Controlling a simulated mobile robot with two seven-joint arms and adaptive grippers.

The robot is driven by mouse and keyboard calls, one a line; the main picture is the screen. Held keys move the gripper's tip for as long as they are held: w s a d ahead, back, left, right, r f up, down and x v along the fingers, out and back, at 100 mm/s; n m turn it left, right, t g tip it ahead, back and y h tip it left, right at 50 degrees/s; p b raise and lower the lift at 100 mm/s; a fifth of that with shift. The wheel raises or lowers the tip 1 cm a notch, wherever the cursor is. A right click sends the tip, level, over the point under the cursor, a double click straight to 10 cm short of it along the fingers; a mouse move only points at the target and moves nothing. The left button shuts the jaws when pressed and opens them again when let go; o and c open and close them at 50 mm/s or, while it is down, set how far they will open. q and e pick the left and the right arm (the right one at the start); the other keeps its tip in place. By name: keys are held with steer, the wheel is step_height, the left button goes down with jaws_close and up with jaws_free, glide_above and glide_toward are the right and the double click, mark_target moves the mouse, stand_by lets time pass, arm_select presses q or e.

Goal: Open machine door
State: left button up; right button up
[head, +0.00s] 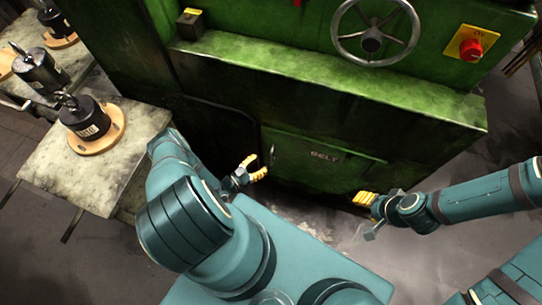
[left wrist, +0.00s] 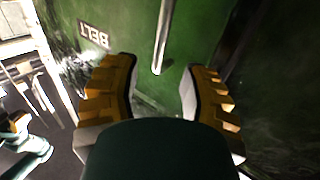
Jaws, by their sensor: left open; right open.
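The green machine's low door (head: 320,165) is marked BELT and looks closed in the head view. Its slim metal handle (head: 273,155) stands upright near the door's left edge. My left gripper (head: 256,167) is open just in front of and left of the handle. In the left wrist view, the handle (left wrist: 162,40) comes down between and beyond the open fingers (left wrist: 160,95), with nothing gripped. The upside-down BELT lettering (left wrist: 94,35) shows there too. My right gripper (head: 366,199) is open and empty at the right, low before the machine.
A handwheel (head: 375,30) and a red button on a yellow plate (head: 470,47) are on the machine above. A ledge (head: 330,80) juts out over the door. At left, a worktable (head: 80,180) holds black weights on round wooden bases (head: 92,128).

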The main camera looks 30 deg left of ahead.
mark_target(271, 156)
arm_select(q)
steer(key=x, duration=0.6)
steer(key=shift+w, duration=0.1)
jaws_close()
